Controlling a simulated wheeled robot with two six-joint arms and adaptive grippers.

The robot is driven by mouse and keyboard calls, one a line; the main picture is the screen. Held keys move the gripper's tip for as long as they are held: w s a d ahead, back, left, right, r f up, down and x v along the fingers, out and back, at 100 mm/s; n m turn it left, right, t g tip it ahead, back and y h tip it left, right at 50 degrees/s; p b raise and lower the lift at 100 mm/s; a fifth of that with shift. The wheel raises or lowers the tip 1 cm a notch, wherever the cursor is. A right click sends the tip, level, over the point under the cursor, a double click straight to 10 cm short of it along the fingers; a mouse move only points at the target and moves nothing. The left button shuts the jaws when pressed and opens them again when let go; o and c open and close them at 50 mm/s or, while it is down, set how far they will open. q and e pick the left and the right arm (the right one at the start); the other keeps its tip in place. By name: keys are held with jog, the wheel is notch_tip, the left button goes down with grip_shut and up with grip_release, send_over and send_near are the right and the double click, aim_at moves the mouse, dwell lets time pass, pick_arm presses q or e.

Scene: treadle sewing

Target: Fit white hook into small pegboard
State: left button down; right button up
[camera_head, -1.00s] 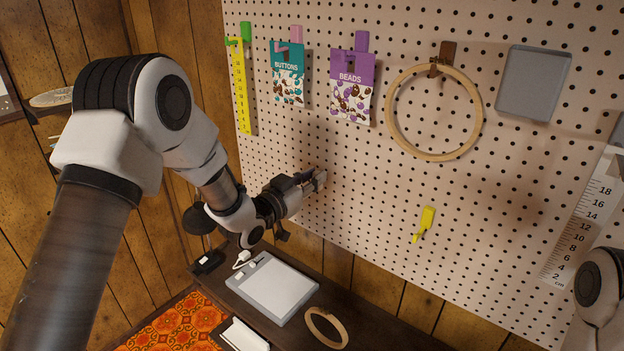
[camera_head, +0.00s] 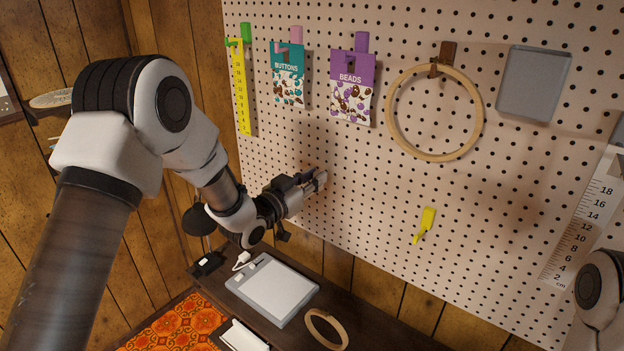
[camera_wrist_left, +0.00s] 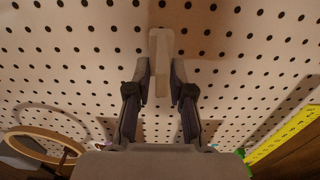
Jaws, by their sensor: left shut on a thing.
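My left gripper (camera_head: 312,184) is shut on the white hook and holds it close to the lower left part of the pegboard (camera_head: 380,190). In the left wrist view the pale hook (camera_wrist_left: 160,60) stands between the two dark fingertips (camera_wrist_left: 160,85), its long bar pointing away from the palm, toward the holed board (camera_wrist_left: 235,60). In the head view the hook shows only as a small pale end at the fingertips. I cannot tell whether it touches the board or sits in any hole. My right gripper is out of view.
A yellow hook (camera_head: 427,222) sits lower right. A dark table (camera_head: 375,325) below holds a grey tray (camera_head: 272,290) and another hoop (camera_head: 314,325).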

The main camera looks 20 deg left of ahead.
pick_arm(q)
jog(key=shift+x, duration=1.05)
jog(key=c, duration=1)
grip_release()
jog(key=shift+w+d, duration=0.1)
jog(key=shift+o, duration=0.2)
jog(key=v, duration=1.2)
